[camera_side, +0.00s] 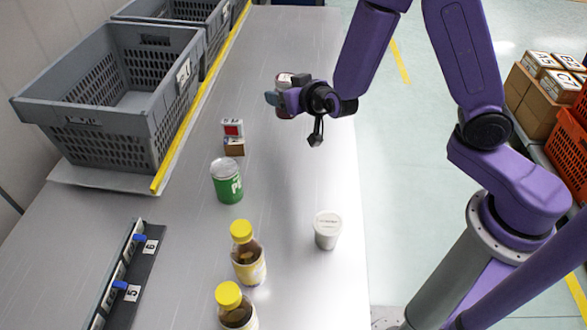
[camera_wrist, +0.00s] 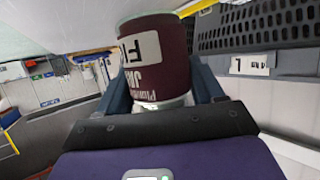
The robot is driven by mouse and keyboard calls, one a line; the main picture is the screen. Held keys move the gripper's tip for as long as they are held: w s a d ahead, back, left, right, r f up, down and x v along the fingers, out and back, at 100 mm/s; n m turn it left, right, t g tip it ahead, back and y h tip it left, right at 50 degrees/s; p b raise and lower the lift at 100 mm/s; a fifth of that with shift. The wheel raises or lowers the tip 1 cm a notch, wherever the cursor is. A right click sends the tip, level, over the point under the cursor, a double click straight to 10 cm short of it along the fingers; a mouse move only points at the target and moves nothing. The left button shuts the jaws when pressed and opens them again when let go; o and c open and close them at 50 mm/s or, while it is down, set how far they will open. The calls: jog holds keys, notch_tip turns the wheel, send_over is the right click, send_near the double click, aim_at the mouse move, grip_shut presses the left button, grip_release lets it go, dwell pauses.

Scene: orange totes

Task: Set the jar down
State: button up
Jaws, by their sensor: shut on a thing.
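The jar (camera_wrist: 157,52) is dark maroon with a white label, and it fills the upper middle of the wrist view. My gripper (camera_wrist: 165,85) is shut on it, with one finger on each side. In the side view my gripper (camera_side: 277,97) is over the far part of the grey table (camera_side: 290,190), near its right edge. There the jar (camera_side: 284,80) shows only in part behind my gripper. I cannot tell whether its base touches the table.
A grey crate (camera_side: 115,140) stands at the left behind a yellow strip. A numbered rail (camera_side: 130,275) lies front left. Table around my gripper looks clear.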

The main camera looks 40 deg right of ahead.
jog(key=s+a+f+n+y, duration=0.25)
jog(key=s+a, duration=0.25)
jog(key=s, duration=0.3)
jog(key=shift+m+h, duration=0.45)
jog(key=shift+f, duration=4)
jog(key=shift+f, duration=0.1)
jog(key=o, duration=1.3)
jog(key=shift+s, duration=0.1)
jog(key=v, duration=0.9)
jog(key=shift+v, duration=1.5)
